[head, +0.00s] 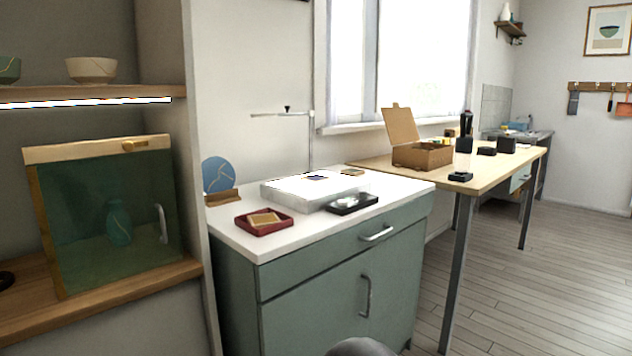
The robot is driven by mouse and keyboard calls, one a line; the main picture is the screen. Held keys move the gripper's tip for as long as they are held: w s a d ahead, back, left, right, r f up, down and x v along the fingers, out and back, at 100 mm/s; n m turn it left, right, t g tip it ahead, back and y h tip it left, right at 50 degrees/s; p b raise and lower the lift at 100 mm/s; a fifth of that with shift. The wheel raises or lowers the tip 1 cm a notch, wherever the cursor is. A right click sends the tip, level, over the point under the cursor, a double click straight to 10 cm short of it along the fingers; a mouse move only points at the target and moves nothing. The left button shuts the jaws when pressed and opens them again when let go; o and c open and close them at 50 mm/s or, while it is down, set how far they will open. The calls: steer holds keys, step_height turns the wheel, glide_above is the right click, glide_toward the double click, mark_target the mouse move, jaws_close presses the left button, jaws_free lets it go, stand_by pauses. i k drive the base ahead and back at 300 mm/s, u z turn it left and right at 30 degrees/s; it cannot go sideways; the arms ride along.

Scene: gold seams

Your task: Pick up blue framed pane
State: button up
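I cannot pick out a blue framed pane for certain. A small dark blue piece (316,177) lies on the flat white box (290,195) on the white-topped cabinet; it is too small to tell whether it has a frame. A round blue plate (217,174) with pale seam lines stands upright in a wooden stand (223,197) at the cabinet's back left. My gripper is not in view; only a dark rounded shape, perhaps part of my arm, shows at the bottom edge.
A red tray (264,229) and a black tray (352,210) lie near the cabinet's (320,255) front edge. A thin stand (311,140) rises behind. A glass-fronted case (105,215) fills the left shelf. An open box (422,154) is on the wooden table (470,183). Floor at right is clear.

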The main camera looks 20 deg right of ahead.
mark_target(316, 179)
steer(key=k, duration=0.5)
steer(key=z, duration=1.95)
steer(key=i, duration=1.4)
steer(key=u, duration=1)
